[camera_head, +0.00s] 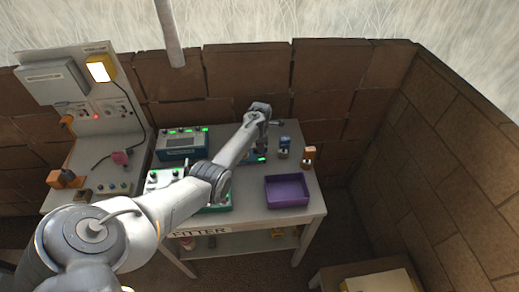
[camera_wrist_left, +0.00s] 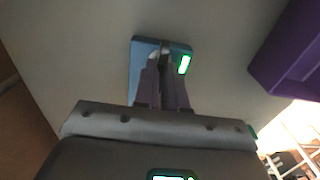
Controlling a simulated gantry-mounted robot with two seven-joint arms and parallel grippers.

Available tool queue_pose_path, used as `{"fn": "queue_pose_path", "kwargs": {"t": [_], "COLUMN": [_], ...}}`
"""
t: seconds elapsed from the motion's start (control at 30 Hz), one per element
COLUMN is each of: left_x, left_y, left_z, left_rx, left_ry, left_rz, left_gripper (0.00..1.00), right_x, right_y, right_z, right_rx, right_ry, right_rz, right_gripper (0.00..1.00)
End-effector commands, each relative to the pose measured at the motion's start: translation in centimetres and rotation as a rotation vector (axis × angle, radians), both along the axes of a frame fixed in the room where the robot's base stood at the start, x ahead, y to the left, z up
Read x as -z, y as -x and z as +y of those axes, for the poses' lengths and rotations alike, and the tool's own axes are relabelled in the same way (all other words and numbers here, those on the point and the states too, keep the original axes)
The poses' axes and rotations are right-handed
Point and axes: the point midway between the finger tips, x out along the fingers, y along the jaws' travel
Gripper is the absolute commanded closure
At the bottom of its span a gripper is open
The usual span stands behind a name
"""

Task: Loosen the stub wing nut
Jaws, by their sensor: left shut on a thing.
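A small blue block (camera_wrist_left: 136,62) with a lit green lamp stands on the grey table; in the head view its lit side (camera_head: 262,158) shows just past my left forearm. My left gripper (camera_wrist_left: 165,66) reaches down over this block, its two dark fingers close together on a small part at its middle. The stub wing nut is mostly hidden between the fingers; only a pale bit shows beside them. In the head view my left arm comes from the lower left and its wrist covers the fingertips. My right gripper is in neither view.
A purple open tray (camera_head: 288,204) stands right of the block, also in the wrist view (camera_wrist_left: 285,60). Blue-topped (camera_head: 284,141) and orange-topped (camera_head: 308,152) pieces stand behind the tray. Instrument boxes (camera_head: 181,145) fill the table's left. A panel (camera_head: 100,150) stands farther left.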

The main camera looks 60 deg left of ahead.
Motion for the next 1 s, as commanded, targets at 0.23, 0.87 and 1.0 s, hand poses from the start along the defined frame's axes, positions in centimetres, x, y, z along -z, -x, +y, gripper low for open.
{"fn": "queue_pose_path", "kwargs": {"t": [0.23, 0.87, 1.0], "left_x": [-0.2, 0.2, 0.2], "left_y": [-0.1, -0.1, -0.1], "left_z": [-0.1, 0.0, 0.0], "left_rx": [-0.136, -1.096, -1.215], "left_ry": [0.001, 0.003, 0.003], "left_rz": [-0.001, -0.001, -0.001], "left_gripper": [1.0, 1.0, 1.0], "right_x": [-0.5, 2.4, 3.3], "right_y": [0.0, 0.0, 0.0], "right_z": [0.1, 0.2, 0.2], "right_rx": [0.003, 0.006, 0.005], "right_ry": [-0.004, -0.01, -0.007], "right_rz": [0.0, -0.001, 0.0], "right_gripper": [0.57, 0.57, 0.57]}}
